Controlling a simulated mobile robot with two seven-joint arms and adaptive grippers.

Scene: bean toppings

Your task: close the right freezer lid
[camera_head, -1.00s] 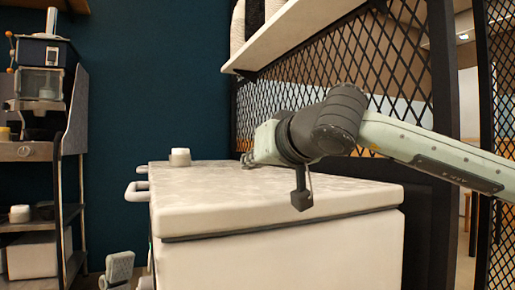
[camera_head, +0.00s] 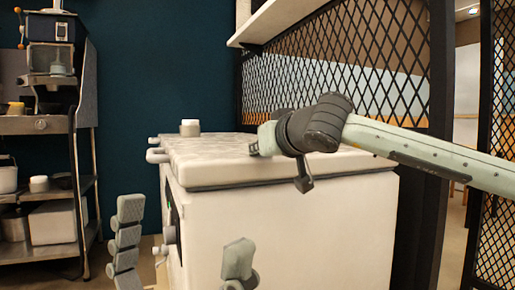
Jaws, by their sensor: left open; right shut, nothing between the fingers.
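The white chest freezer (camera_head: 270,235) stands in the middle. Its near lid, the right one (camera_head: 310,170), lies flat on the body with only a thin dark seam under its front edge. Its white handle (camera_head: 157,156) sticks out at the left end. My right gripper (camera_head: 254,149) is shut and empty, low over the lid's top; I cannot tell whether it touches. My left gripper (camera_head: 182,252) is open and empty at the bottom, its two fingers apart in front of the freezer's left end.
A second handle (camera_head: 153,140) shows behind the first. A small white container (camera_head: 190,127) stands toward the freezer's far end. A metal rack (camera_head: 45,125) with equipment is at left. A black mesh partition (camera_head: 390,80) and a shelf (camera_head: 280,20) stand behind and to the right.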

